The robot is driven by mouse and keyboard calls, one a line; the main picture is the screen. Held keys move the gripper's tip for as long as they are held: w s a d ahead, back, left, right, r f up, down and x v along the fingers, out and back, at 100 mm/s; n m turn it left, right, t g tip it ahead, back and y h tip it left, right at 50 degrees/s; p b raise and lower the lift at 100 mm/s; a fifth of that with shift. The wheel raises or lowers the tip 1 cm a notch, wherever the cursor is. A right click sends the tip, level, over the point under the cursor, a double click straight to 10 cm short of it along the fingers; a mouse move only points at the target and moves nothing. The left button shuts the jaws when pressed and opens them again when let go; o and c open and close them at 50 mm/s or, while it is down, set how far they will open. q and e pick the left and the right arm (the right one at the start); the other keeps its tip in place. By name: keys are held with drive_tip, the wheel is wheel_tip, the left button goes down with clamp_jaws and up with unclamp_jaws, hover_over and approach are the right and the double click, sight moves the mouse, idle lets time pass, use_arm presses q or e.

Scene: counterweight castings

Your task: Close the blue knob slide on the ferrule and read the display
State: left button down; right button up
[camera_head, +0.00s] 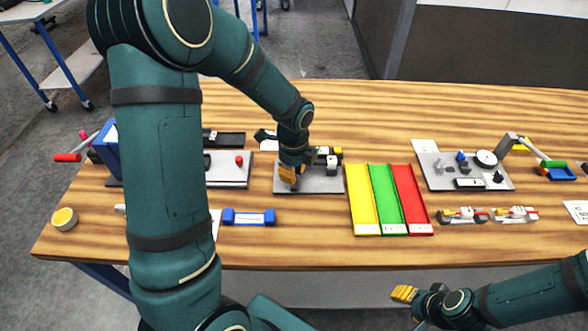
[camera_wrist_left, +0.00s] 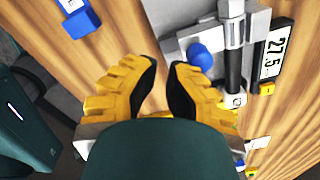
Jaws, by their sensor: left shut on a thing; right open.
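A grey plate (camera_head: 318,182) lies mid-table with a small fixture on it. In the left wrist view a blue knob (camera_wrist_left: 202,56) stands beside a metal and black bar (camera_wrist_left: 233,55). A white display (camera_wrist_left: 272,52) beyond the bar shows digits that look like 27.5. I cannot make out the ferrule for certain. My left gripper (camera_head: 290,177) is low over the plate's left part. Its yellow fingers (camera_wrist_left: 165,85) are close together, with the knob just past the right fingertip. What they hold is not visible. My right gripper (camera_head: 404,293) is open and empty, off the front edge.
Yellow, green and red lanes (camera_head: 385,200) stand right of the plate. A blue block with a white label (camera_head: 248,217) lies in front left. Another grey fixture plate (camera_head: 463,172) is further right. Small clamps (camera_head: 488,215) lie near the front edge.

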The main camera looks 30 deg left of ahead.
use_arm(q)
drive_tip(key=shift+r+p, duration=0.5)
drive_tip(key=shift+r, duration=0.05)
wheel_tip(320, 180, up, 4)
drive_tip(key=p, duration=0.3)
drive_tip(key=shift+r, duration=0.25)
drive_tip(key=shift+w, duration=0.1)
